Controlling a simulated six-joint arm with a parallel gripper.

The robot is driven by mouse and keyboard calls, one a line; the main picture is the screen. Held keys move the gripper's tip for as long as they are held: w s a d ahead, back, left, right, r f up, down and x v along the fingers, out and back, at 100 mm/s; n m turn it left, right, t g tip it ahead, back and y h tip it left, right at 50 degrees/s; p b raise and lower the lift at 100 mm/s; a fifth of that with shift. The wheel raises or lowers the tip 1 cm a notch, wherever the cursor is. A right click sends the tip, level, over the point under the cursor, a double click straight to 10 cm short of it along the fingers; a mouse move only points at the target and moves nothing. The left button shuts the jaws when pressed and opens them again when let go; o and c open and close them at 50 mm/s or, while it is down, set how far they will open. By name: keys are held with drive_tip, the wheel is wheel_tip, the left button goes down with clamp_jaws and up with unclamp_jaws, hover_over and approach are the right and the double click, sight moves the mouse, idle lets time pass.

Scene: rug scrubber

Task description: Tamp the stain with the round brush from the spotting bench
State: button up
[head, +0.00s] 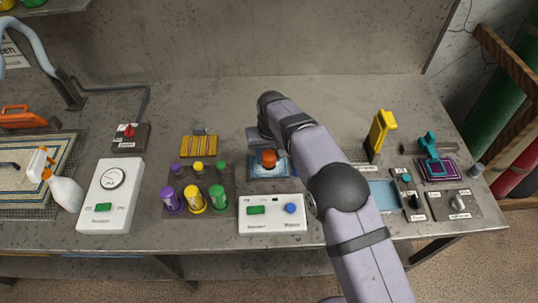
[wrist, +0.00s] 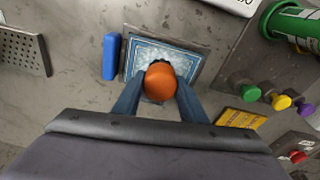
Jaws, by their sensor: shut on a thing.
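My gripper (wrist: 160,78) is shut on the round brush, whose orange knob (wrist: 160,82) sits between its two blue-grey fingers in the wrist view. In the head view the orange knob (head: 268,157) shows beside my arm. The dark brush head is mostly hidden under the knob. I cannot tell whether its bristles touch the rug. No stain is clearly visible; the brush and fingers cover part of the rug.
A blue block (wrist: 111,57) lies beside the rug. A white control box (head: 272,214) stands in front. Purple, yellow and green bottles (head: 195,198) and a yellow ridged board (head: 198,146) are left. A yellow tool (head: 381,130) and a teal tool (head: 432,150) stand right.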

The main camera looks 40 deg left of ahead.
drive_tip(key=shift+r+p, duration=0.35)
drive_tip(key=shift+r, duration=0.2)
drive_tip(key=shift+f, duration=0.5)
idle(1.2)
drive_tip(key=shift+r, duration=0.5)
drive_tip(key=shift+f+b, duration=0.3)
drive_tip(key=shift+f, duration=0.25)
idle(1.0)
drive_tip(key=shift+r+p, duration=2.2)
drive_tip(key=shift+r, duration=1.3)
drive_tip(key=shift+w, duration=0.1)
